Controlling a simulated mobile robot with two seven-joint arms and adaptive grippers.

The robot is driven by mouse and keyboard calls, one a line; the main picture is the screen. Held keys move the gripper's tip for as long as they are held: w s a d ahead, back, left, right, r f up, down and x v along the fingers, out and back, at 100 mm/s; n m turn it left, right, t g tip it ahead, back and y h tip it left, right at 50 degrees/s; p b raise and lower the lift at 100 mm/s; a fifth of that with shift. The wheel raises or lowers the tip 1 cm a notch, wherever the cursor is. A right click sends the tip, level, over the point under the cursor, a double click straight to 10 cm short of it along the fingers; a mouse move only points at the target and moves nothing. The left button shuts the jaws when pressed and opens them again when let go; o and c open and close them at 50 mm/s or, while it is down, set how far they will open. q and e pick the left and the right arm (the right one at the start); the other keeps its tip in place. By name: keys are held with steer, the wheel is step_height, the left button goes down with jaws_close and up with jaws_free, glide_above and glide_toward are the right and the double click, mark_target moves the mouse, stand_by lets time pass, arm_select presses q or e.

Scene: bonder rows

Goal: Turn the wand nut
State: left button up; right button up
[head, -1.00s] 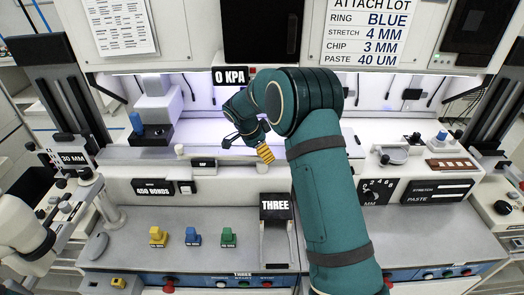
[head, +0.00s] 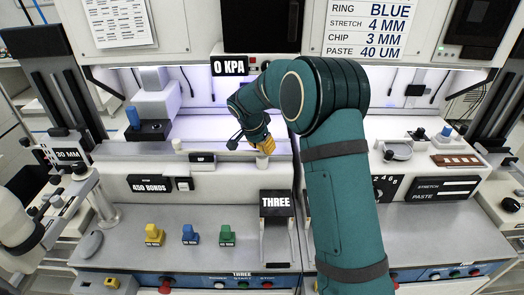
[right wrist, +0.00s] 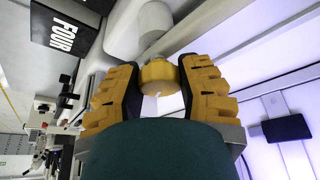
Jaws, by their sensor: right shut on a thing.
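The wand nut (right wrist: 158,76) shows in the right wrist view as a small round yellow piece between my fingers. A pale cylinder (right wrist: 154,20) stands just beyond it. My right gripper (right wrist: 160,95) has ribbed yellow fingers, one on each side of the nut, and is shut on it. In the head view my right gripper (head: 265,146) is over the middle of the bench ledge, just above a pale post (head: 262,162). The nut itself is hidden there by the fingers. My left gripper is not in view.
The "THREE" sign (head: 276,203) stands in front of my right gripper. The "0 KPA" display (head: 230,67) is behind it. Yellow (head: 154,234), blue (head: 190,234) and green (head: 226,235) pieces stand on the lower bench. A "FOUR" sign (right wrist: 62,33) shows in the right wrist view.

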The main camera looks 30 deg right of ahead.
stand_by(0.3)
steer(key=o, duration=1.2)
steer(key=shift+d, duration=0.1)
steer(key=v, duration=1.2)
